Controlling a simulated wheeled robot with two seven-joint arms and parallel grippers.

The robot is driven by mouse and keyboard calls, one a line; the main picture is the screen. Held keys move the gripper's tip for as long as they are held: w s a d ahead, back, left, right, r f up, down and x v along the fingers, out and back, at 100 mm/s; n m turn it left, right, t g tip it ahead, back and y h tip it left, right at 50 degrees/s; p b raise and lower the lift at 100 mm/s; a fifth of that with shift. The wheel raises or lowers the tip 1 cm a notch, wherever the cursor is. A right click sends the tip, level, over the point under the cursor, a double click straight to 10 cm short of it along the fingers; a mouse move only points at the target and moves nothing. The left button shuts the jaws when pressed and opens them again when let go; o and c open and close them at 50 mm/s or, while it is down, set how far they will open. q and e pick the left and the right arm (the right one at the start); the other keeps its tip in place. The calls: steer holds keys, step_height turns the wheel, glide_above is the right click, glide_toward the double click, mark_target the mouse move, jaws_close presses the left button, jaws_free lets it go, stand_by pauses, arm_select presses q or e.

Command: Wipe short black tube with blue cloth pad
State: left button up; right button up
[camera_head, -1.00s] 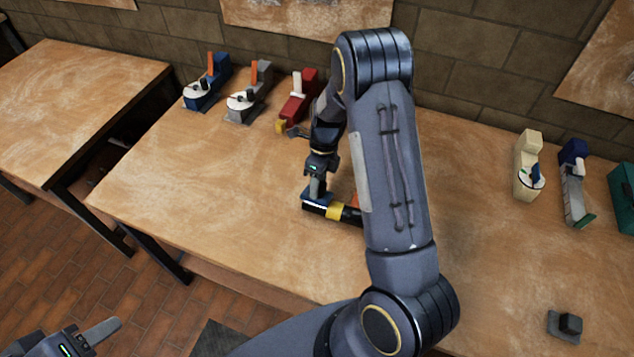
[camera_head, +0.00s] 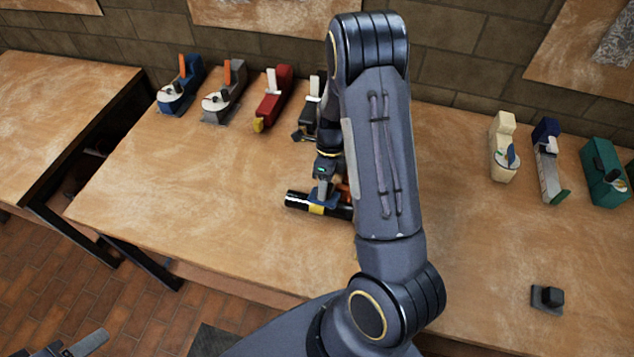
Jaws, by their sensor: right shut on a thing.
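The short black tube (camera_head: 298,200) lies on its side on the wooden table, with a yellow band (camera_head: 316,210) around it. My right gripper (camera_head: 322,192) is shut on the blue cloth pad (camera_head: 320,197), pointing down at the tube. The pad sits against the top of the tube near the yellow band, and appears to touch it. The tube's right end is partly hidden by my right arm. My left gripper (camera_head: 80,345) is cut off at the bottom left corner, and its jaw opening is unclear.
Tape dispensers, blue (camera_head: 181,86), grey (camera_head: 224,92), red (camera_head: 273,98) and black (camera_head: 309,108), stand along the back. Cream (camera_head: 503,147), navy (camera_head: 549,160) and green (camera_head: 604,172) ones stand at right. A small dark block (camera_head: 547,298) lies front right. Table left of the tube is clear.

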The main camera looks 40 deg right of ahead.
steer(key=shift+s, duration=0.1)
steer(key=shift+p+v, duration=0.9)
steer(key=shift+v, duration=0.05)
steer(key=shift+p+v, duration=0.75)
steer(key=shift+v, duration=0.5)
steer(key=shift+r, duration=0.2)
steer(key=shift+d+r, duration=0.2)
steer(key=shift+r, duration=0.35)
steer(key=shift+r, duration=0.15)
steer(key=shift+v, duration=1.45)
